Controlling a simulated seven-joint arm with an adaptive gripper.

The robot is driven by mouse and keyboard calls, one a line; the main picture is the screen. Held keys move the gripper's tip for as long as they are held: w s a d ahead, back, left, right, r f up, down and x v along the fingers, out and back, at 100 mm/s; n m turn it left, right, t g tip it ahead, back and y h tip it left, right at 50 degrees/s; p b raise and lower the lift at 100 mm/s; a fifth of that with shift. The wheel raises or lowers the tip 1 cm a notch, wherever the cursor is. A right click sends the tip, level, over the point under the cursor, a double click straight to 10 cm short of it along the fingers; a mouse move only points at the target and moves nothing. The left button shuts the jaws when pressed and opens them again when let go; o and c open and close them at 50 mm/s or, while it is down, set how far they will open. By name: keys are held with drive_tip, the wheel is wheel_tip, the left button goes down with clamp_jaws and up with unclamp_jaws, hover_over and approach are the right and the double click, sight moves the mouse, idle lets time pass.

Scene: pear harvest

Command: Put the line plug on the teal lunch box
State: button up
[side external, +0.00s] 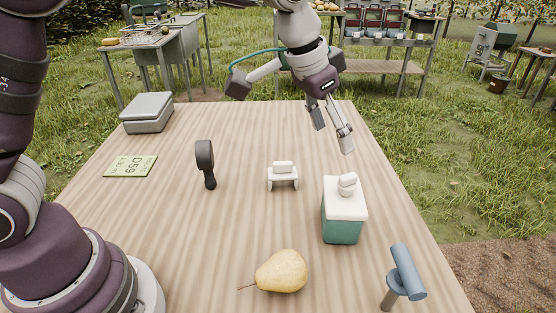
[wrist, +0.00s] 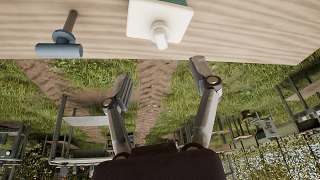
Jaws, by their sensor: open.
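The teal lunch box (side external: 342,226) stands upright on the table, right of centre, with a white lid. A small pale rounded piece (side external: 347,184) sits on its lid; it looks like the line plug, but I cannot rule out a lid knob. In the wrist view, the lunch box (wrist: 174,16) is at the top edge, with the pale piece (wrist: 160,36) on its lid. My gripper (side external: 333,137) is open and empty, above and beyond the lunch box and apart from it. Its spread fingers also show in the wrist view (wrist: 163,84).
A pear (side external: 282,272) and a blue-handled tool (side external: 405,273) are nearer the front. A grey case (side external: 147,113) and green card (side external: 131,166) lie left. The table's far middle is clear.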

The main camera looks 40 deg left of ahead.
drive_tip(key=s+a+n+y, duration=0.1)
drive_tip(key=s+a+n, duration=0.1)
drive_tip(key=s+a, duration=0.4)
drive_tip(key=s+a+r+n+t, duration=0.1)
drive_tip(key=s+a+n, duration=0.1)
drive_tip(key=s+a, duration=0.4)
drive_tip(key=s, duration=0.5)
drive_tip(key=shift+s+a+t+y, duration=0.2)
drive_tip(key=shift+t+y, duration=0.1)
drive_tip(key=shift+y, duration=0.1)
